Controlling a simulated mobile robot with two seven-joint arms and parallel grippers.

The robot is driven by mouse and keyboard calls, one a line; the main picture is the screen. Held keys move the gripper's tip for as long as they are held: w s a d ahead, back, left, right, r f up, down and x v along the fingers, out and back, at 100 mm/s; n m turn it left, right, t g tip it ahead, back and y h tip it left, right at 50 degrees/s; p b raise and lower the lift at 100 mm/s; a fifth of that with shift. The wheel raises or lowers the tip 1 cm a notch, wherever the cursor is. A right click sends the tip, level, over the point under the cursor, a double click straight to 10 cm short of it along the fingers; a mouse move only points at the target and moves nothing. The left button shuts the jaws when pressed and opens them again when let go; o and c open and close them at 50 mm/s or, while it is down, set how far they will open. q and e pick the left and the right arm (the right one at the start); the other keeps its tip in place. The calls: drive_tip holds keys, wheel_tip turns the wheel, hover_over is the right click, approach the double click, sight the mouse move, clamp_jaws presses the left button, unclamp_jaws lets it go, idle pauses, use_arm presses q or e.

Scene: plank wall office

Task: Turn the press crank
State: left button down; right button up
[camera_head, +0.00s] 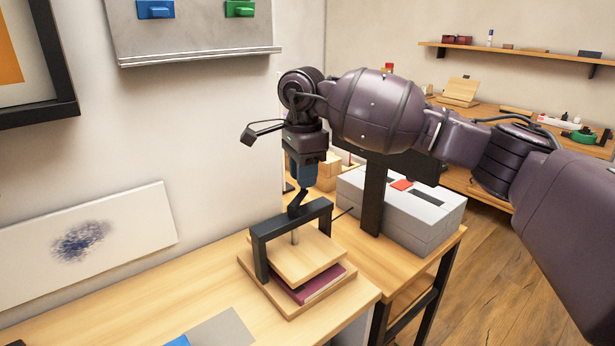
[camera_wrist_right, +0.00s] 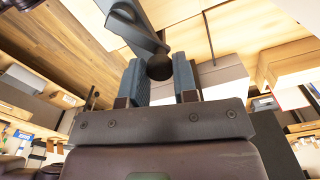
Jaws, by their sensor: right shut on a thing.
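The press (camera_head: 261,262) stands on the wooden desk, with a black frame over a wooden pressing plate (camera_head: 300,262) and a wooden base. A maroon book (camera_head: 318,285) lies between plate and base. The dark crank (camera_head: 297,205) sits on top of the frame; its arm also shows in the right wrist view (camera_wrist_right: 128,14). My right gripper (camera_head: 303,186) comes down from above, its blue fingers shut on the crank's round knob (camera_wrist_right: 159,68). The fingers partly hide the knob in the head view. My left gripper is not in view.
A grey box (camera_head: 425,218) with a red button stands behind the press to the right, beside a dark post. A canvas (camera_head: 120,242) leans on the wall at left. A grey sheet (camera_head: 222,328) lies at the desk's front.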

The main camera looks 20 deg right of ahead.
drive_tip(key=n, duration=0.1)
drive_tip(key=a+n, duration=0.1)
drive_tip(key=shift+w+f+n, duration=0.15)
drive_tip(key=shift+w+n, duration=0.15)
drive_tip(key=shift+w+a+n+b, duration=0.1)
drive_tip(key=shift+a+n+b, duration=0.15)
drive_tip(key=shift+n, duration=0.35)
drive_tip(key=shift+w+a+n+b, duration=0.1)
drive_tip(key=shift+a+n+b, duration=0.15)
drive_tip(key=shift+n, duration=0.35)
drive_tip(key=o, duration=0.9)
wheel_tip(320, 180, up, 11)
drive_tip(key=shift+r+p, duration=0.1)
drive_tip(key=shift+p, duration=0.5)
drive_tip(key=shift+s, duration=0.15)
